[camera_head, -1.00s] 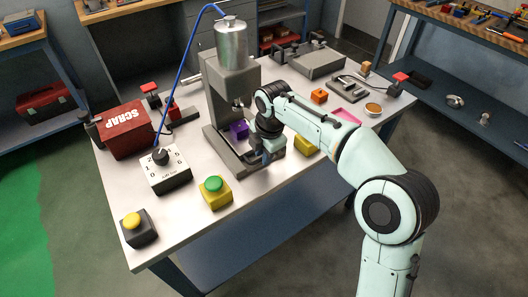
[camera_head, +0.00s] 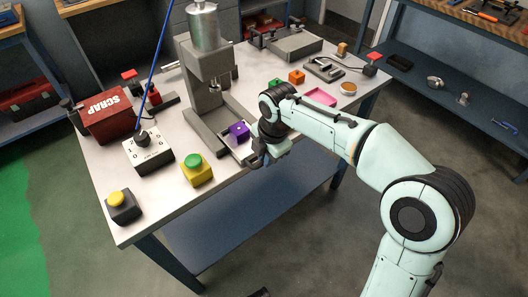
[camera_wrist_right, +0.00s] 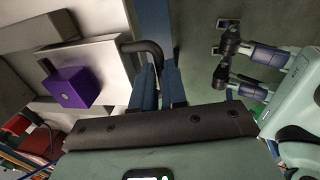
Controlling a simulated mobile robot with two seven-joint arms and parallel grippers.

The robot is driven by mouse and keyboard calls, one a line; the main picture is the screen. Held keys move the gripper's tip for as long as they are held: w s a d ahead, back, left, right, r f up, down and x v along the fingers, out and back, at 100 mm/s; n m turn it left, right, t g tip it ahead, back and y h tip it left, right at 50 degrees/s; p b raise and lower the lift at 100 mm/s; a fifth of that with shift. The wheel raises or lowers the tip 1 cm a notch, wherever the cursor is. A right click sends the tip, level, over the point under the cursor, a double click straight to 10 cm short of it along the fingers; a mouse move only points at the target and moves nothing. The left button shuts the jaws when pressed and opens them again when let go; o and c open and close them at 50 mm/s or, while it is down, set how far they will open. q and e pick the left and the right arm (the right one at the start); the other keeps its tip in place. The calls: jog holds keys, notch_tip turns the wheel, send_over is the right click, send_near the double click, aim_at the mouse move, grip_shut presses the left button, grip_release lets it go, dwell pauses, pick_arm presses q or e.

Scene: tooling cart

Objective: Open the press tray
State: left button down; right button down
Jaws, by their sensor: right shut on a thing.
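The grey press (camera_head: 208,80) stands on the bench with its tray (camera_head: 243,148) slid out at the front. A purple block (camera_head: 239,130) sits on the tray and also shows in the wrist view (camera_wrist_right: 72,87). My right gripper (camera_head: 257,161) is at the tray's front edge. In the wrist view its blue fingers (camera_wrist_right: 160,84) are shut on the tray's black handle (camera_wrist_right: 148,50). The wrist hides part of the tray front in the head view. Dark and pale robot parts show at the wrist view's right; I cannot make out my left gripper's jaws there.
A green-button box (camera_head: 196,168), a dial box (camera_head: 148,152), a yellow-button box (camera_head: 122,206) and a red scrap bin (camera_head: 108,116) stand left of the press. Orange block (camera_head: 296,76) and pink tray (camera_head: 320,97) lie right, behind my arm. Floor before the bench is open.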

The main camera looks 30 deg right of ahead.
jog(key=shift+w+r, duration=0.1)
jog(key=shift+w, duration=0.1)
jog(key=c, duration=1.2)
grip_release()
jog(key=shift+o, duration=0.2)
notch_tip(320, 180, up, 13)
jog(key=s+p, duration=0.2)
jog(key=p, duration=0.1)
jog(key=shift+s, duration=0.2)
jog(key=shift+d, duration=0.15)
